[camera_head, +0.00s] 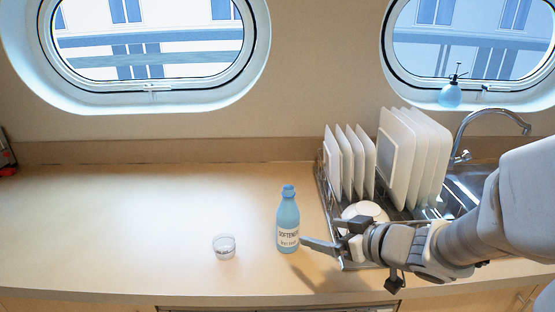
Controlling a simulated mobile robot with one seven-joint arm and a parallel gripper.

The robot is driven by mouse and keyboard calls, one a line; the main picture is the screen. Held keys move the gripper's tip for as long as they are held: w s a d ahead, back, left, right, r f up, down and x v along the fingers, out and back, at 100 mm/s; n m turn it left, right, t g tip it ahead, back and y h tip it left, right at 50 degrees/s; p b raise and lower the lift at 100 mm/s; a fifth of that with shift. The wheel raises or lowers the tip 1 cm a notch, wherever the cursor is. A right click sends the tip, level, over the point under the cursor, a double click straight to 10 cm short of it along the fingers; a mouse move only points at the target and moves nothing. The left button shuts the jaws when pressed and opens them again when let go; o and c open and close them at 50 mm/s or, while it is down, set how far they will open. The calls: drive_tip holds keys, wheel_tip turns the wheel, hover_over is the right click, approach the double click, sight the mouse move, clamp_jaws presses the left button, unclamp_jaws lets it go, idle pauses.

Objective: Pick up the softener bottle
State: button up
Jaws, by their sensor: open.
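The softener bottle (288,222) is light blue with a white label and a blue cap. It stands upright on the wooden counter, left of the dish rack. My gripper (312,240) comes in from the right, low over the counter, with its fingers pointing left toward the bottle. It is open and holds nothing. One finger's tip appears very close to the bottle's lower right side; I cannot tell whether it touches. The other finger is partly hidden behind the gripper's body.
A small clear cup (224,247) stands left of the bottle. A dish rack (322,190) with white plates (404,150) and a bowl stands right, partly behind my arm. A sink with a faucet (490,115) lies further right. A blue spray bottle (451,95) sits by the right porthole.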

sight(295, 227)
drive_tip(key=p+x, duration=0.1)
drive_tip(key=x, duration=1)
drive_tip(key=shift+w+a+f, duration=0.2)
drive_tip(key=shift+a, duration=0.05)
drive_tip(key=shift+b+x, duration=0.4)
drive_tip(key=shift+x, duration=2.4)
drive_tip(key=shift+a+r, duration=0.1)
drive_tip(key=shift+a, duration=0.05)
clamp_jaws()
drive_tip(key=shift+r, duration=0.1)
